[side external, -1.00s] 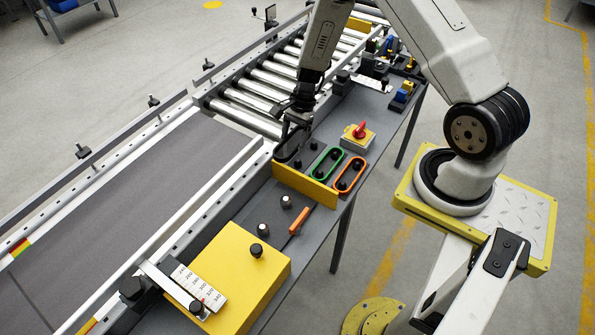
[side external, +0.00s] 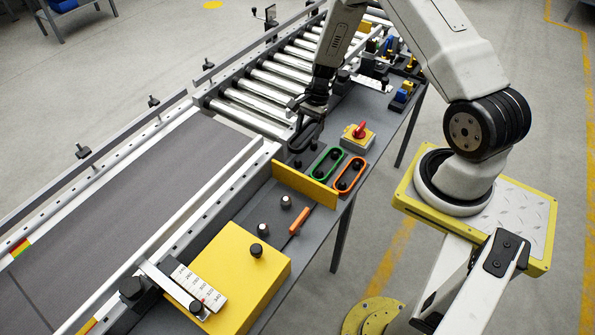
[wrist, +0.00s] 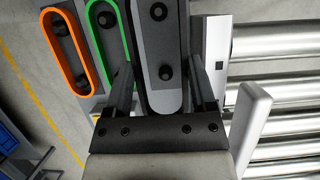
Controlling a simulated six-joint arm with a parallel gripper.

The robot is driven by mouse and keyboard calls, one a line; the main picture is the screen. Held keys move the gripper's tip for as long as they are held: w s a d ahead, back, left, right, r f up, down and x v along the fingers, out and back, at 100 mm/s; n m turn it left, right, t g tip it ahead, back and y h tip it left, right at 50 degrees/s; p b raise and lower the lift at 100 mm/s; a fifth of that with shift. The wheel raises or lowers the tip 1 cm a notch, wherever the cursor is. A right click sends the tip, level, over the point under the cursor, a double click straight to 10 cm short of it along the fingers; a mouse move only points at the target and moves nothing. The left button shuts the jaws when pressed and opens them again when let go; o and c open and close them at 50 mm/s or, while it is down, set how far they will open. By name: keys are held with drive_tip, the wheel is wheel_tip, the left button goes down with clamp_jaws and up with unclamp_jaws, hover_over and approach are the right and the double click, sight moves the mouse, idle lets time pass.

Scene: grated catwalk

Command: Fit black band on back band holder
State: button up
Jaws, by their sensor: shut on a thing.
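The black band is an oblong loop held by my gripper (side external: 314,108). In the side external view the band (side external: 293,142) hangs just below the fingertips, above the back of the bench. In the wrist view the band (wrist: 166,109) lies lengthwise between my two fingers, which are shut on its sides. The back band holder's two dark pegs show inside the loop's outline in the wrist view, the nearer peg (wrist: 166,73) and the farther one. In the side view the near peg (side external: 298,163) stands clear, and the other is partly hidden. The band appears raised above the pegs.
A green band (side external: 327,162) and an orange band (side external: 350,174) each surround pegs beside the back holder. A yellow plate (side external: 304,185) stands along their near end. A red-knobbed switch box (side external: 358,138) is to the right. Rollers (side external: 262,92) lie behind.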

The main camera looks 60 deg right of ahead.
sight(305, 157)
drive_tip(key=shift+f, duration=1.65)
drive_tip(key=shift+f, duration=0.2)
idle(0.3)
drive_tip(key=shift+f, duration=0.7)
drive_tip(key=shift+f, duration=0.35)
drive_tip(key=shift+f, duration=0.75)
drive_tip(key=shift+f, duration=0.3)
drive_tip(key=o, duration=1.1)
drive_tip(key=shift+o, duration=0.2)
